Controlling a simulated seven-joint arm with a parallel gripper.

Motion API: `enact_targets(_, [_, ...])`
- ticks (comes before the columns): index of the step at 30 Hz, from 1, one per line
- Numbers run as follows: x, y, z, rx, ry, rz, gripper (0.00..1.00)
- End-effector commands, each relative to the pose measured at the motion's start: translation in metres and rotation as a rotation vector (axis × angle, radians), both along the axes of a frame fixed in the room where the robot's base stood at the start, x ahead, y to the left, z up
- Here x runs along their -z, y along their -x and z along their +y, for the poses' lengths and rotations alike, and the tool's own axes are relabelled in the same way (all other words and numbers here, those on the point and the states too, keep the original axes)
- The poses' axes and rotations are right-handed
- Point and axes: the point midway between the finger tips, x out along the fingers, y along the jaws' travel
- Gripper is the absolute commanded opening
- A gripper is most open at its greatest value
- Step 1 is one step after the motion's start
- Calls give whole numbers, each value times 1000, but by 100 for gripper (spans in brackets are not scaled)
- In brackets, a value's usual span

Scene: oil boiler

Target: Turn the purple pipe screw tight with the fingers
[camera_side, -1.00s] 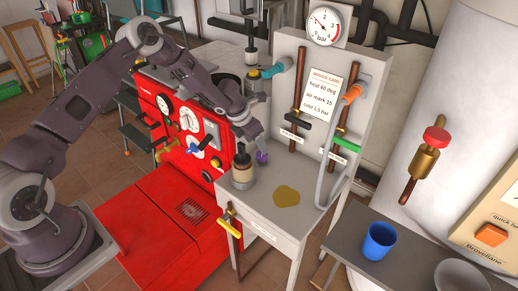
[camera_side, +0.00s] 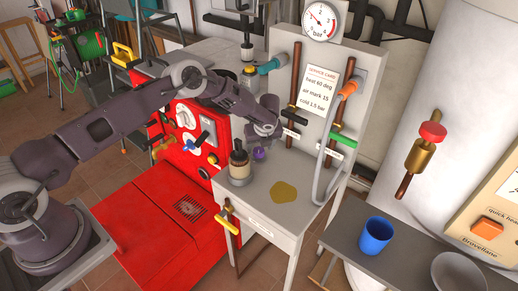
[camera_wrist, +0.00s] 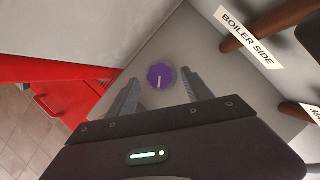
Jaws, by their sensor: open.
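The purple pipe screw (camera_wrist: 160,76) is a round, scalloped knob with a pale line on its face, on the grey surface in the wrist view. In the side view the purple screw (camera_side: 259,154) shows just below my gripper (camera_side: 262,140). In the wrist view my gripper (camera_wrist: 161,82) is open, with one finger left of the screw and one right of it. The screw lies in line with the gap, near the fingertips. I see space on both sides, and cannot tell how far beyond the tips it is.
The service panel (camera_side: 322,150) with pipes and valves rises behind on the right. A yellow patch (camera_side: 284,191) lies on the grey bench top. A blue cup (camera_side: 376,236) stands farther right.

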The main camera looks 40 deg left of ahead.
Motion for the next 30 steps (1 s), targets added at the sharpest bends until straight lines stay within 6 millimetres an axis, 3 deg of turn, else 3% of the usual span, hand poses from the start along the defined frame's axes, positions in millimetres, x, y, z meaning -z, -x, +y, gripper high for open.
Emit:
enact_targets(4, [17, -4, 6, 0, 0, 0, 59])
enact_targets(12, [20, -5, 7, 3, 0, 0, 59])
enact_targets(21, [20, -5, 7, 3, 0, 0, 2])
enact_targets(30, [19, -5, 8, 44, -1, 1, 0])
